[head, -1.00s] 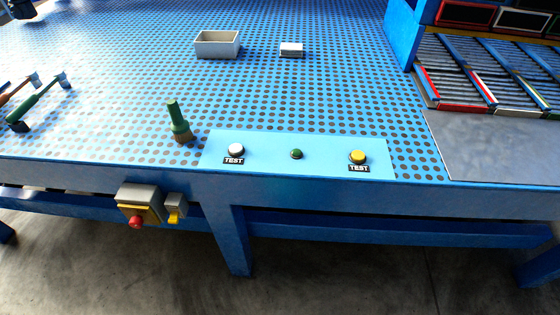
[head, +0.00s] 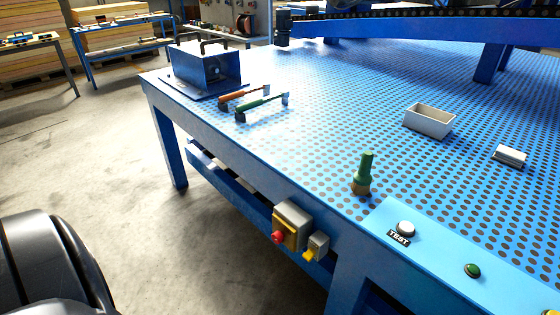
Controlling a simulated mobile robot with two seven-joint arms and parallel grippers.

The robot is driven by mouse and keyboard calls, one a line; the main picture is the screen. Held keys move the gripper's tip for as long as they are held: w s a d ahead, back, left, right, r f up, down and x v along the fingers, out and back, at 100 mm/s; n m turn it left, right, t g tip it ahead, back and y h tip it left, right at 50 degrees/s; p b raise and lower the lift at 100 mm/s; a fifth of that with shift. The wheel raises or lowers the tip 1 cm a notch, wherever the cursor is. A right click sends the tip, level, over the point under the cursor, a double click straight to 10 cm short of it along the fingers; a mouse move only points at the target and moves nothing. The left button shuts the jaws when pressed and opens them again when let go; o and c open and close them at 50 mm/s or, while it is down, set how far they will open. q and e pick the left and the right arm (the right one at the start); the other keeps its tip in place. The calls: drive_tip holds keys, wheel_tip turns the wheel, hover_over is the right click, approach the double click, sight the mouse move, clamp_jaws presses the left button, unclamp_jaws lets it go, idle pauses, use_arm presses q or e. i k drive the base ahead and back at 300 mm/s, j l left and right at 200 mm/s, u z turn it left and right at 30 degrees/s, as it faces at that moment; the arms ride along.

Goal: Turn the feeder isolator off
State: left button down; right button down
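A small grey switch box (head: 319,243) with a yellow handle (head: 308,254) is fixed to the front side of the blue perforated table (head: 330,140). It looks like an isolator, but I can read no label on it, and the handle's exact setting is too small to tell. Directly left of it is a larger grey and yellow box (head: 293,214) with a red mushroom button (head: 278,237). Neither of my grippers is in view, and nothing touches the switch box.
A green-handled brush (head: 365,172) stands near the table's front edge. A panel carries a white TEST button (head: 406,228) and a green button (head: 472,270). The floor (head: 90,160) at left is clear.

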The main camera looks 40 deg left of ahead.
sight(278, 237)
drive_tip(key=u, duration=1.2)
